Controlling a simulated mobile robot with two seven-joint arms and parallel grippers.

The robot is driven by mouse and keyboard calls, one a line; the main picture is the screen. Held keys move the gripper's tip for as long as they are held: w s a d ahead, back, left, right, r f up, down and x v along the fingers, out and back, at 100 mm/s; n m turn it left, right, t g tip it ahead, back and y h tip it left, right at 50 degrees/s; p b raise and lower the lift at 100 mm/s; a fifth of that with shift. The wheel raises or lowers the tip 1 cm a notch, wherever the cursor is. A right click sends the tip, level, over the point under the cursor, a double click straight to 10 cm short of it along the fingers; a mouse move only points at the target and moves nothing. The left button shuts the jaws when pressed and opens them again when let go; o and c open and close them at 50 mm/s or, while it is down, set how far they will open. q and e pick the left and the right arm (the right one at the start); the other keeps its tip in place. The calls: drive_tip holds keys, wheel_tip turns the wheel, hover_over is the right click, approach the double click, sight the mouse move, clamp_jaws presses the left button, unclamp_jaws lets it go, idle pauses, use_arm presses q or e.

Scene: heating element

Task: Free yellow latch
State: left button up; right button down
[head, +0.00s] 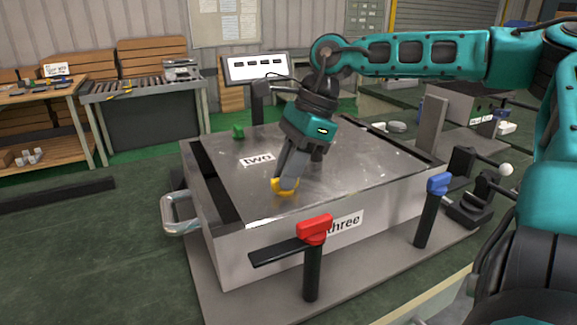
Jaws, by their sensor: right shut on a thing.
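The yellow latch (283,187) sits on the metal top of the big box (350,180), near its front edge. My right gripper (285,180) reaches down from above and is shut on the yellow latch. Its fingers hide part of the latch, so I cannot tell exactly how the latch is turned. My left gripper does not show in the head view.
A red latch (314,229) and a blue latch (439,184) stand on posts along the box's front. A small green latch (238,131) is at the back left of the top. A metal handle (178,212) sticks out at the left. A screen (257,67) stands behind.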

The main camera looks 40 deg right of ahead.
drive_tip(key=shift+n+g, duration=0.3)
drive_tip(key=shift+n, duration=0.4)
drive_tip(key=c, duration=1.1)
unclamp_jaws()
drive_tip(key=p+v, duration=0.1)
drive_tip(key=v, duration=1.2)
drive_tip(key=shift+f+p, duration=0.1)
drive_tip(key=shift+p, duration=0.25)
